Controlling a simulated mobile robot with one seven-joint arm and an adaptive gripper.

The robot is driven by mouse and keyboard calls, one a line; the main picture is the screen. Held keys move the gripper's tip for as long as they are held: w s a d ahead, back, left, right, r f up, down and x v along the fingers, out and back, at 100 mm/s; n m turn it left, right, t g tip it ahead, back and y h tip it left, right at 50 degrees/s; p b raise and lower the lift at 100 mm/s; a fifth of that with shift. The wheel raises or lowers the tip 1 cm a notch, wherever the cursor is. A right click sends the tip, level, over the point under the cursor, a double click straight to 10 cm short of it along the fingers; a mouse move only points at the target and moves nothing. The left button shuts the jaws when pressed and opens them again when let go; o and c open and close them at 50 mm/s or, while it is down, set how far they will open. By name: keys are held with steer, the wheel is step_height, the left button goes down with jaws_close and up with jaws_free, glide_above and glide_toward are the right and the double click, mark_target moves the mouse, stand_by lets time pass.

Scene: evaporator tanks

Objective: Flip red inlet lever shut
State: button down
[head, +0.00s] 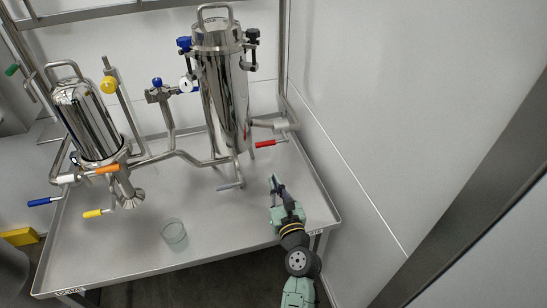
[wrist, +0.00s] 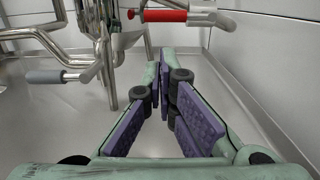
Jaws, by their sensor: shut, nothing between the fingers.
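The red inlet lever (head: 270,143) sticks out to the left from a valve at the right side of the tall steel tank (head: 224,90). In the wrist view the red lever (wrist: 164,15) lies roughly level at the top, beyond my fingertips. My gripper (head: 275,184) is over the tabletop, in front of the red lever and apart from it. In the wrist view my gripper (wrist: 163,60) has its fingertips together with nothing between them.
A grey-handled lever (head: 230,186) is left of my gripper; it also shows in the wrist view (wrist: 45,77). A smaller tank (head: 85,120) with coloured levers is at left. A wall (head: 345,165) closes the right side.

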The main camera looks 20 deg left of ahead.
steer(key=p+x, duration=0.1)
steer(key=x, duration=0.9)
steer(key=shift+p, duration=0.4)
steer(key=shift+w+a+r, duration=0.1)
steer(key=shift+r, duration=0.1)
